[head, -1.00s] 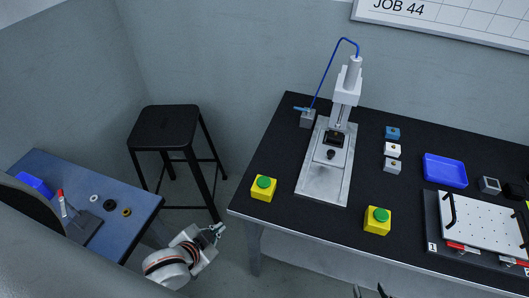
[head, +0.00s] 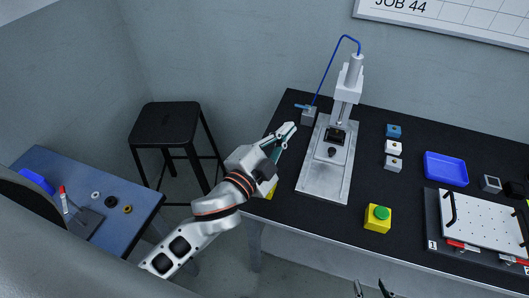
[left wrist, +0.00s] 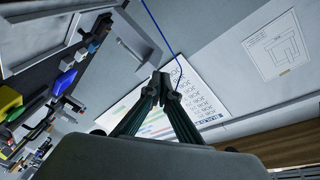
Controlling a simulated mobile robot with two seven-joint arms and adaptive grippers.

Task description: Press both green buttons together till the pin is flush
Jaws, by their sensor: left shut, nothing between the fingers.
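The right button box (head: 377,218) is yellow with a green button (head: 381,213) on top, near the table's front edge. The left button box (head: 271,189) is mostly behind my left arm; only some yellow shows, its green button hidden. The press (head: 349,85) stands between them on a metal base plate (head: 323,182), with a dark fixture (head: 336,138) under its head. The pin is too small to make out. My left gripper (head: 284,135) is shut and empty, above the table's left edge; its closed fingers (left wrist: 163,84) show in the left wrist view. My right gripper (head: 372,289) shows at the bottom edge, fingers apart.
Three small blocks (head: 393,147) and a blue tray (head: 446,169) lie right of the press. A blue hose (head: 328,68) loops from the press. A black stool (head: 168,127) stands left of the table.

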